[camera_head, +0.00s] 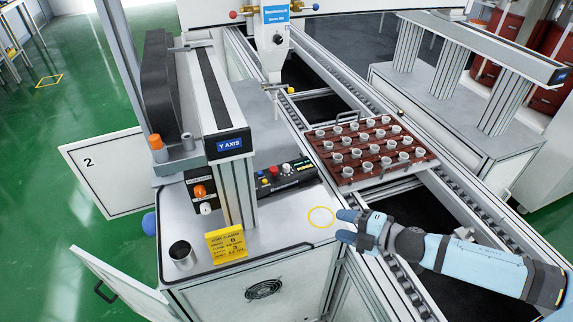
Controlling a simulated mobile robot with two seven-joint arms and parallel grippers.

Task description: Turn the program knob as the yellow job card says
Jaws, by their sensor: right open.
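My right gripper (344,226) is open and empty, to the right of the card and knobs, near a yellow ring mark. My left gripper is not in view.
A red-brown tray (411,165) of several pots lies on the conveyor. The surface around the yellow ring (321,208) is clear.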

